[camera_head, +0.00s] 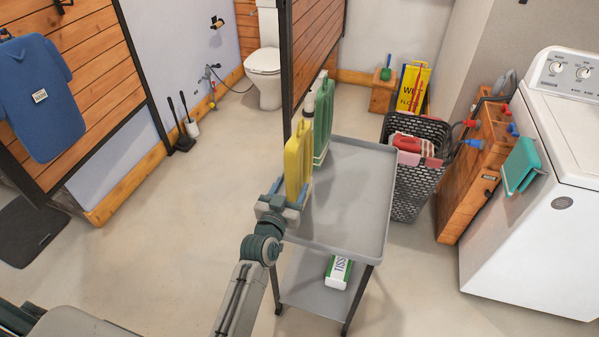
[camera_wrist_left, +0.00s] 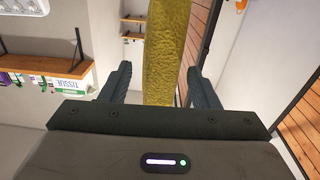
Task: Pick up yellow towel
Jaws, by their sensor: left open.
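The yellow towel (camera_head: 298,162) hangs upright at the left edge of a grey cart, in front of a green towel (camera_head: 323,118). My left gripper (camera_head: 284,197) is at the lower part of the yellow towel. In the left wrist view, the yellow towel (camera_wrist_left: 167,50) stands between the two dark fingers of my left gripper (camera_wrist_left: 158,78). The fingers are apart, with a visible gap on each side of the towel. My right gripper is not in view.
A dark laundry basket (camera_head: 413,185) and a white washer (camera_head: 530,235) stand to the right. A brown partition (camera_head: 315,50) rises behind the towels. The floor at left is mostly clear.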

